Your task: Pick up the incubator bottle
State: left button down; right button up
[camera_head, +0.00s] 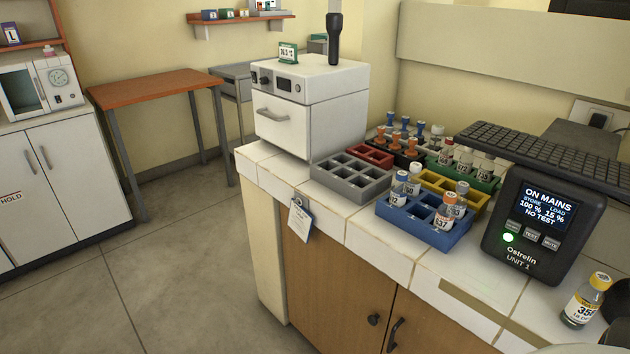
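A white box-shaped incubator (310,103) stands on the tiled counter, its front door with a handle closed; its inside is hidden. Small capped bottles stand in the racks: blue- and orange-capped ones in the blue rack (424,236), others in the green rack (484,183). A single yellow-capped bottle (583,302) with a yellow and white label stands upright on the counter at the far right. I cannot tell which one is the incubator bottle. Neither gripper can be made out; a dark rounded shape at the right edge is cut off and unclear.
A grey rack (350,181) with empty compartments, a red rack (371,155) and a yellow rack (455,193) stand close together. A black display unit (541,228) and a keyboard (555,158) are to their right. An orange-topped table (150,88) stands back left; the floor there is clear.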

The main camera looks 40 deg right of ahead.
aim_at(415, 180)
jog(key=u, duration=0.2)
jog(key=i, duration=1.25)
jog(key=z, duration=1.4)
